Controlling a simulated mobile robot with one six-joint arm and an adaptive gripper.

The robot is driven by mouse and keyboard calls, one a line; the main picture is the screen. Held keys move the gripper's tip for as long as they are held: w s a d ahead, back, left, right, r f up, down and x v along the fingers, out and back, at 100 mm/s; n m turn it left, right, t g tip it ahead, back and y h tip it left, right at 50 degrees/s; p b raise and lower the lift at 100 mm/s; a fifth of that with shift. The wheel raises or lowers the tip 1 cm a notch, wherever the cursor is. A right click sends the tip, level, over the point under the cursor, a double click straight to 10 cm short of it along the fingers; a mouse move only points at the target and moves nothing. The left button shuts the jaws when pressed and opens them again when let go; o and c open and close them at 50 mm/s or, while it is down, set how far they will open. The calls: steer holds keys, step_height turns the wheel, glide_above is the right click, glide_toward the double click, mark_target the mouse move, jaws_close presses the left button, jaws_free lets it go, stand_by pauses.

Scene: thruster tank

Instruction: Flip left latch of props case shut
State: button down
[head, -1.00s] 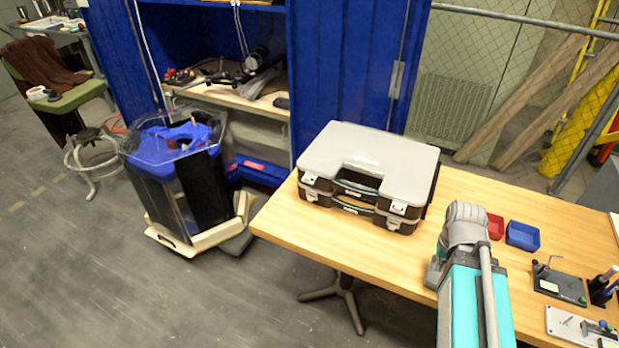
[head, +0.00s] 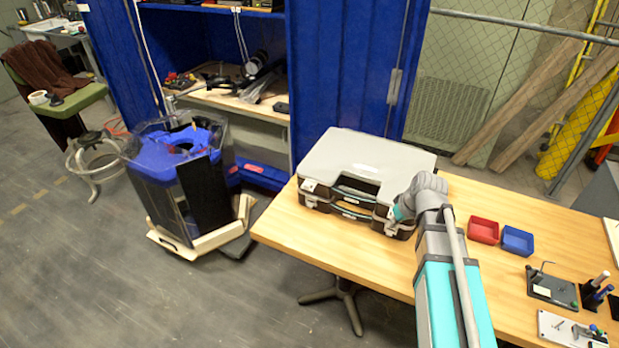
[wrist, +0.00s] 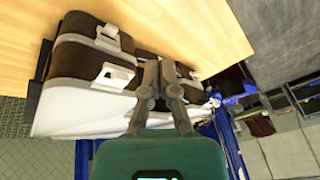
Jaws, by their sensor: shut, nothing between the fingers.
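The props case (head: 372,155) has a pale grey lid and dark sides, in two stacked levels, on the wooden table. At its front left corner are a pale upper latch (head: 309,185) and a lower latch; I cannot tell whether they are open or shut. In the wrist view, upside down, the case's other-side latches (wrist: 115,76) show left of my gripper (wrist: 161,66). Its grey fingers are shut and empty, in front of the case's handle side. Contact with the case is unclear. In the head view my arm hides part of the front right corner.
The table's front left part (head: 290,225) is clear. A blue tank unit (head: 178,165) stands on the floor at left.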

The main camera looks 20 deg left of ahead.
steer(key=w+a+r+n+y+p, duration=0.2)
steer(key=w+a+r+n, duration=0.2)
steer(key=a, duration=0.6)
steer(key=w+a+r+n+t+y+p, duration=0.1)
steer(key=w+a+r+n+y+p, duration=0.1)
steer(key=a, duration=0.9)
step_height(320, 180, up, 4)
steer(key=w+n+y, duration=0.1)
steer(key=w+n, duration=0.1)
steer(key=n, duration=0.1)
steer(key=shift+w+p, duration=0.15)
steer(key=shift+p, duration=0.2)
steer(key=shift+a+f, duration=0.2)
steer(key=shift+f, duration=0.05)
steer(key=b, duration=0.7)
glide_above(309, 184)
steer(key=s, duration=0.3)
step_height(309, 184, down, 7)
steer(key=shift+w+d+f+b, duration=0.15)
steer(key=shift+d+f+b, duration=0.1)
steer(key=shift+f+b, duration=0.75)
steer(key=shift+w+d+f+b, duration=0.1)
steer(key=shift+d+f+b, duration=0.15)
steer(key=shift+f+b, duration=0.7)
steer(key=shift+r, duration=0.1)
steer(key=shift+s+a+n, duration=0.2)
steer(key=shift+a+n, duration=0.05)
steer(key=shift+n, duration=0.05)
